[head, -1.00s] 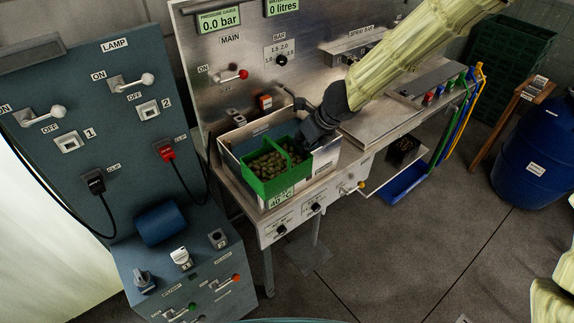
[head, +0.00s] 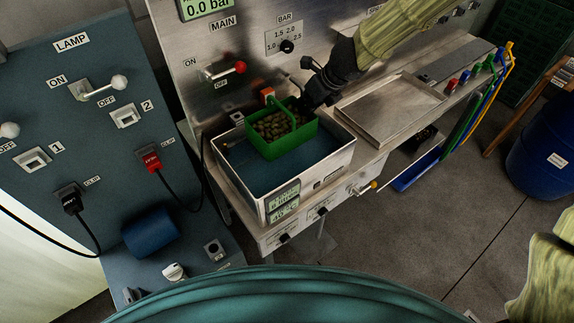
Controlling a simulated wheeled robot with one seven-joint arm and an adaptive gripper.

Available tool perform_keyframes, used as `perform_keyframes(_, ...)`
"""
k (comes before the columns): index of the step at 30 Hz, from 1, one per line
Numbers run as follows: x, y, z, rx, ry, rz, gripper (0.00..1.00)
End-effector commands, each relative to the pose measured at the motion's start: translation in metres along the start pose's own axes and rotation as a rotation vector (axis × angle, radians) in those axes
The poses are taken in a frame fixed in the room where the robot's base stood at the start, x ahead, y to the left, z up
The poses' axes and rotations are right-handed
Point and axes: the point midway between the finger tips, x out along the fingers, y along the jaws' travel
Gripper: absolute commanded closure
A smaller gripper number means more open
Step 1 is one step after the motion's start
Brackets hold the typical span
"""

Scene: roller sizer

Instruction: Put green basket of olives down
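The green basket of olives (head: 284,148) is upright, with its handle raised, over the back part of an open-topped metal bath (head: 307,187). The bath's dark blue inside shows in front of the basket and beside it. I cannot tell whether the basket touches the bath's floor or hangs just above it. My black gripper (head: 308,98) is at the basket's back right corner, by the handle and rim. The fingertips are hard to make out, but the basket has moved together with the gripper, so it appears shut on it.
A shallow empty metal tray (head: 388,108) lies on the bench right of the bath. A steel panel with a red-tipped MAIN lever (head: 240,67) stands close behind. The blue lamp console (head: 85,150) is at left. A blue barrel (head: 545,155) stands at right.

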Motion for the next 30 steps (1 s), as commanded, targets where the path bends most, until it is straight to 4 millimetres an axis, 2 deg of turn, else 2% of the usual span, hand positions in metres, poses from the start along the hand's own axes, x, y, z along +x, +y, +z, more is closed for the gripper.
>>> perform_keyframes(2, -0.001, 0.0, 0.001, 0.001, -0.002, 0.0, 1.0)
perform_keyframes(11, 0.019, 0.003, -0.009, -0.005, -0.003, 0.003, 1.0)
perform_keyframes(22, 0.054, 0.001, -0.027, -0.005, -0.001, 0.003, 1.0)
perform_keyframes(30, 0.066, 0.001, -0.034, -0.006, -0.001, 0.004, 1.0)
